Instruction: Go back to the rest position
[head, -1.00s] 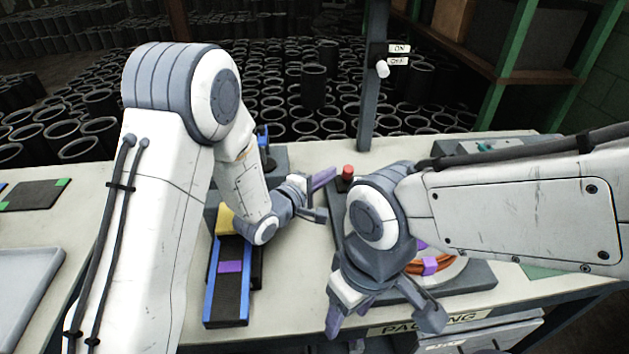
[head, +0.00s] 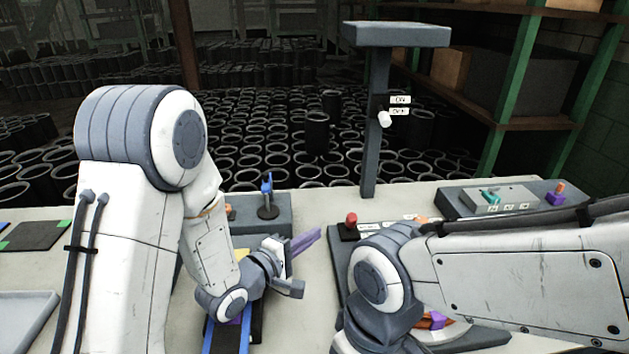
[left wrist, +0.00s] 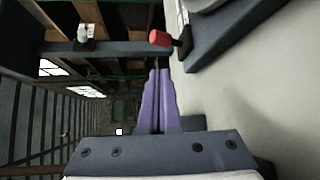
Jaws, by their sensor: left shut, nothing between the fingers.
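My left gripper (head: 314,236) is over the middle of the workbench, its purple fingers pointing right and away in the head view. The fingers lie together with nothing between them. The left wrist view also shows the shut fingers (left wrist: 159,74), with a red button beyond their tips. My right arm comes in from the right and bends down over the bench. Its gripper is below the bottom edge of the head view, so its fingers do not show.
A red button (head: 351,219) stands right of my left gripper. A post (head: 373,150) with a switch rises at the back edge. A blue lever (head: 267,192) stands behind my left forearm. A control box (head: 467,205) is at the back right. Many black sleeves (head: 317,132) stand beyond the bench.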

